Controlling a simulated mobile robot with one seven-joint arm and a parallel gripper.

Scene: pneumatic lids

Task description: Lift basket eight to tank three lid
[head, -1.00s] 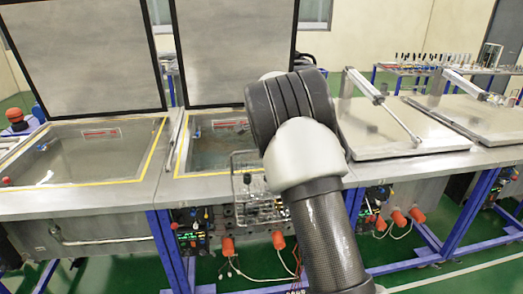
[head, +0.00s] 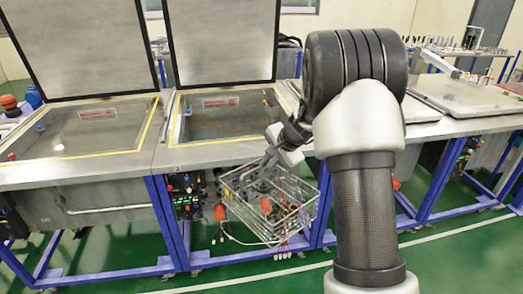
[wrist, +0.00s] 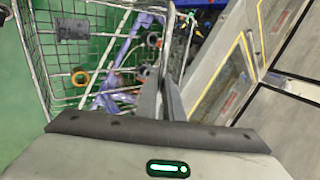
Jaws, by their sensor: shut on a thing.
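A wire basket (head: 287,222) hangs in front of the tank bench, below its top edge, and looks tilted. My gripper (head: 268,160) is shut on the basket's handle at the top. In the wrist view the basket (wrist: 70,62) fills the left side, and my gripper's fingers (wrist: 165,88) close on its metal handle. No number on the basket is readable. A closed lid (head: 293,98) stands right of the open tanks, mostly hidden behind my arm. I cannot tell for certain which lid is tank three's.
Two raised lids, one left (head: 85,45) and one nearer the middle (head: 222,40), stand over open tanks. Another closed lid (head: 465,100) lies at the right. Blue bench legs (head: 172,222) and hanging cables are behind the basket. Green floor in front is clear.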

